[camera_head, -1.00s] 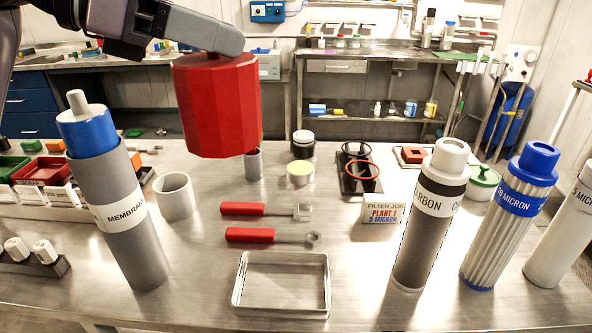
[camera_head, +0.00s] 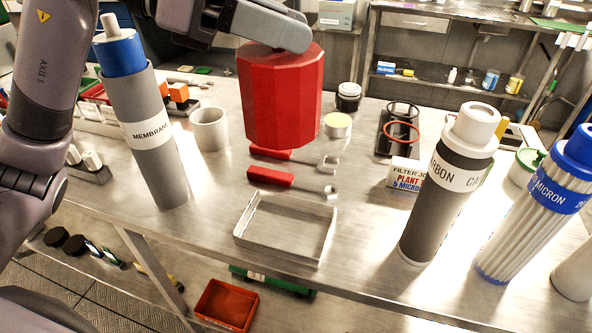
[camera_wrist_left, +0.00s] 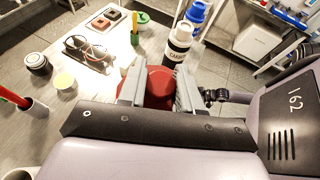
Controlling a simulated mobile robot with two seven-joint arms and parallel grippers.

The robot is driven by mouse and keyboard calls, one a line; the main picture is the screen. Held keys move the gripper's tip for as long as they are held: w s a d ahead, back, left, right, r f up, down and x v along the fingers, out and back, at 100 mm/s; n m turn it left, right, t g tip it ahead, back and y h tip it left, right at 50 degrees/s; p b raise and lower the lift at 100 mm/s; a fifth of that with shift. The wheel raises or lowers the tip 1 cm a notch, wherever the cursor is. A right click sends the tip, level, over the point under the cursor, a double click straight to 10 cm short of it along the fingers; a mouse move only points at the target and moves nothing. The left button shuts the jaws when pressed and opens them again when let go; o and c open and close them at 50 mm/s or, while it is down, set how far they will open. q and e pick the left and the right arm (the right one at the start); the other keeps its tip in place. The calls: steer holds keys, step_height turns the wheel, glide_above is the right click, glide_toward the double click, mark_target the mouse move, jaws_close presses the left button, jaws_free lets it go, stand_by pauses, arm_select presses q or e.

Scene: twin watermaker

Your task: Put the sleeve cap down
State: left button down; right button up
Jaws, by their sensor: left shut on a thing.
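The sleeve cap is most likely the large red faceted cap (camera_head: 283,100), which hangs upright above the bench in the head view. My left gripper (camera_head: 285,38) is shut on its top. In the left wrist view, part of the red cap (camera_wrist_left: 160,88) shows between the two grey fingers of the left gripper (camera_wrist_left: 160,76). The cap hides part of the bench and of the upper red-handled wrench (camera_head: 290,156) behind it. My right gripper is not in view.
A grey membrane housing (camera_head: 160,170) with a blue top stands left. An empty metal tray (camera_head: 250,245) lies at the front. A second red-handled wrench (camera_head: 272,177) lies behind it. Carbon (camera_head: 430,215) and pleated filters (camera_head: 520,235) stand right.

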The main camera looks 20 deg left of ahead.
arm_select(q)
steer(key=shift+d+f, duration=0.1)
steer(key=shift+f, duration=0.35)
step_height(320, 180, down, 19)
steer(key=b, duration=0.1)
steer(key=shift+f+b, duration=0.15)
steer(key=shift+b, duration=0.25)
steer(key=shift+f, duration=0.1)
steer(key=shift+f+b, duration=0.15)
steer(key=shift+b, duration=0.15)
steer(key=c, duration=0.8)
jaws_free()
